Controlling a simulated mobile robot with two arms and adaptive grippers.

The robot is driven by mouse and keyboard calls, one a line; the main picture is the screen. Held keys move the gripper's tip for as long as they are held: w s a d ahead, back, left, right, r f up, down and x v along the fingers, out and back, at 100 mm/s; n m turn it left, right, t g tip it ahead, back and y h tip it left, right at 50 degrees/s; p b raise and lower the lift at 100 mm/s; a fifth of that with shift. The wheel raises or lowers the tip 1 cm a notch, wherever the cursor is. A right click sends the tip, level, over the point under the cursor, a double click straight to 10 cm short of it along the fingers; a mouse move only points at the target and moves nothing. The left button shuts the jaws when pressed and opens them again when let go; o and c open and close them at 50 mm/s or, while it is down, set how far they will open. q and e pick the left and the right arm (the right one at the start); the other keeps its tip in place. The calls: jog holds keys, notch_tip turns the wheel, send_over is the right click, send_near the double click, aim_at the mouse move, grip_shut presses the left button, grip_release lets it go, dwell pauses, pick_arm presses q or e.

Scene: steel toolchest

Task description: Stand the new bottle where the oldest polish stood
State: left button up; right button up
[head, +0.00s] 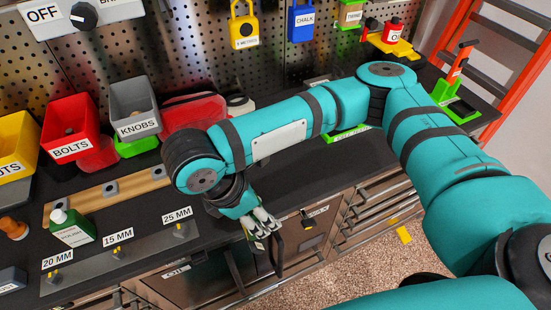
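A green bottle with a white label (73,228) that reads "polish" stands upright on the dark worktop at the left, near the 15 mm and 20 mm labels. My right gripper (262,228) points down at the front edge of the worktop, beside the dark handles of the cabinet front (235,268). Its fingers are small and partly overlapped, so I cannot tell whether they are open or shut. The bottle is well to its left, apart from it. I see no other bottle labelled polish. My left gripper is out of view.
Yellow, red (70,125) and grey (134,110) bins stand at the back left. A wooden strip (105,190) lies behind the bottle. A red can (393,30) is on the right shelf. My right arm hides part of the worktop. An orange ladder (515,80) stands at right.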

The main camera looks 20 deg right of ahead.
jog(key=w+d, duration=0.2)
jog(key=w, duration=0.1)
jog(key=w+d+p, duration=0.1)
jog(key=w+d, duration=0.1)
jog(key=w+d+p, duration=0.1)
jog(key=w+d, duration=0.1)
jog(key=w, duration=0.1)
jog(key=shift+w+d+f, duration=0.25)
jog(key=shift+w+f, duration=0.05)
jog(key=shift+w, duration=0.05)
jog(key=w+d, duration=0.1)
jog(key=w+d+p, duration=0.1)
jog(key=w, duration=0.1)
jog(key=shift+f, duration=0.5)
notch_tip(320, 180, down, 3)
jog(key=shift+d+p, duration=0.1)
jog(key=shift+p, duration=0.55)
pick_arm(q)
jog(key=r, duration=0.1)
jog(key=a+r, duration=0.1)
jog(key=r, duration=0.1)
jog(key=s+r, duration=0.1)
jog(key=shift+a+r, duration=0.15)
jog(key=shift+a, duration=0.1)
pick_arm(e)
jog(key=shift+f, duration=0.1)
jog(key=o, duration=1.4)
jog(key=shift+f, duration=0.15)
jog(key=shift+c, duration=0.2)
